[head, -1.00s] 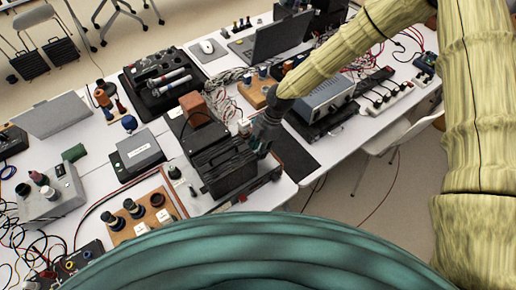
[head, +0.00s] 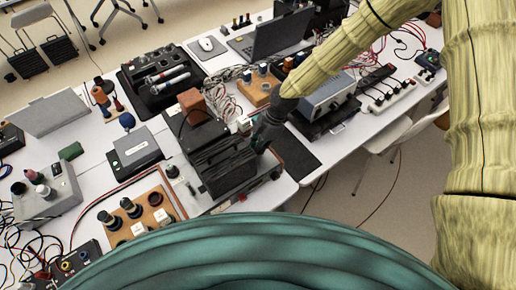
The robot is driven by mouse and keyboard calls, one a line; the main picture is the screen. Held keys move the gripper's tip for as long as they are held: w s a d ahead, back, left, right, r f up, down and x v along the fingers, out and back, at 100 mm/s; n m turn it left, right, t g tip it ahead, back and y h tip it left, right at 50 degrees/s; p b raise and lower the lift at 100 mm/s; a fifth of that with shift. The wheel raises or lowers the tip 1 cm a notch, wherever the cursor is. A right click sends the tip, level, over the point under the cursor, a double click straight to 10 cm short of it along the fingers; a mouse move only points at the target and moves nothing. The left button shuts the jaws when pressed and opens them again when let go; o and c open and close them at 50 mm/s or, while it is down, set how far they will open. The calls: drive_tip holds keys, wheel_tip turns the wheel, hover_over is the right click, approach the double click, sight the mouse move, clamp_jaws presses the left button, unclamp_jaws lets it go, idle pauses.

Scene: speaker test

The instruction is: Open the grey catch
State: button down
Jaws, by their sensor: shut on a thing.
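A black ribbed case (head: 222,168) stands on a grey base unit (head: 262,182) near the front edge of the white table. My gripper (head: 259,144) reaches down from the upper right to the right end of this case. Its fingers are closed there, at the case's upper right corner. The grey catch itself is too small, and too covered by the fingers, to make out clearly. I cannot tell from this view how far the catch is turned.
A brown block (head: 193,102) sits just behind the case. A wooden board with dark knobs (head: 140,215) lies to its left. A grey-black box (head: 135,151), a laptop (head: 272,38) and loose cables crowd the tables. A black mat (head: 293,155) lies clear at right.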

drive_tip(key=m+t+b, duration=0.1)
drive_tip(key=m+b, duration=0.1)
drive_tip(key=m, duration=0.1)
drive_tip(key=m+t+b, duration=0.1)
drive_tip(key=m, duration=0.2)
drive_tip(key=shift+w+a+t+b, duration=0.1)
drive_tip(key=shift+t+b, duration=0.2)
drive_tip(key=shift+b, duration=0.05)
drive_tip(key=m+t+b, duration=0.1)
drive_tip(key=m, duration=0.2)
drive_tip(key=m+t+b, duration=0.1)
drive_tip(key=m, duration=0.3)
drive_tip(key=shift+r+h, duration=0.2)
drive_tip(key=shift+h, duration=0.2)
drive_tip(key=c, duration=1.6)
unclamp_jaws()
drive_tip(key=shift+f, duration=0.1)
drive_tip(key=shift+o, duration=0.2)
drive_tip(key=v, duration=1.2)
drive_tip(key=shift+s, duration=0.2)
